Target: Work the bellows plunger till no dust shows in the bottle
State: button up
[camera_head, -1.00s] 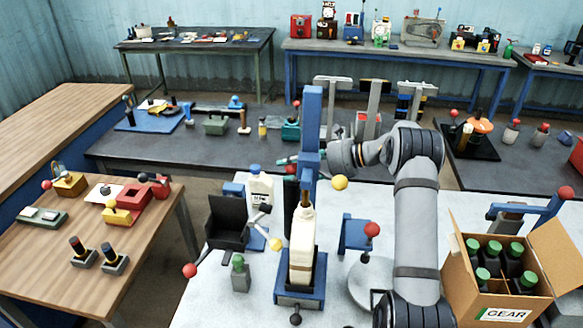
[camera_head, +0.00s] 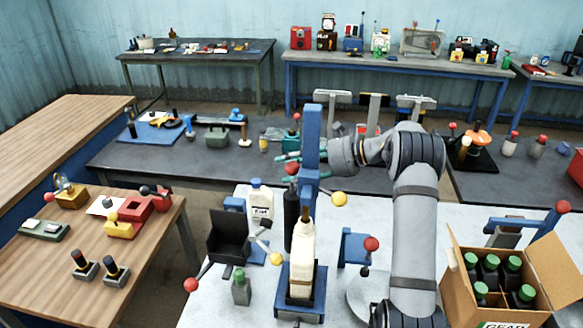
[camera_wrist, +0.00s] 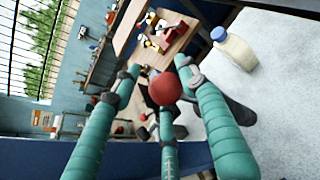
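The white bottle (camera_head: 302,262) stands upright in a blue stand (camera_head: 299,302), below a blue upright column (camera_head: 311,130). A black cylinder (camera_head: 291,208) shows just behind and left of the bottle. A red ball knob (camera_head: 291,168) sits above it, probably the plunger's knob. My gripper (camera_head: 288,158) is level with this knob, at the column. In the wrist view, the red knob (camera_wrist: 165,90) lies between the teal fingers, which are spread, with a gap on the left side. Contact on the right is unclear. No dust can be made out in the bottle.
A white jug (camera_head: 261,202) stands left of the column; it also shows in the wrist view (camera_wrist: 235,47). A black open holder (camera_head: 230,238) and a green-capped bottle (camera_head: 241,288) stand left. A carton (camera_head: 505,283) of green-capped bottles is at right.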

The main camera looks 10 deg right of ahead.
jog(key=shift+d, duration=0.1)
jog(key=shift+d, duration=0.2)
jog(key=v, duration=1.1)
jog(key=shift+s+r, duration=0.25)
jog(key=shift+d, duration=0.1)
jog(key=x, duration=1.1)
jog(key=shift+w+a+f, duration=0.2)
jog(key=shift+a+f, duration=0.05)
jog(key=shift+f, duration=0.1)
jog(key=shift+w+a+f, duration=0.1)
jog(key=shift+a+f, duration=0.05)
jog(key=shift+f, duration=0.15)
jog(key=shift+o, duration=0.3)
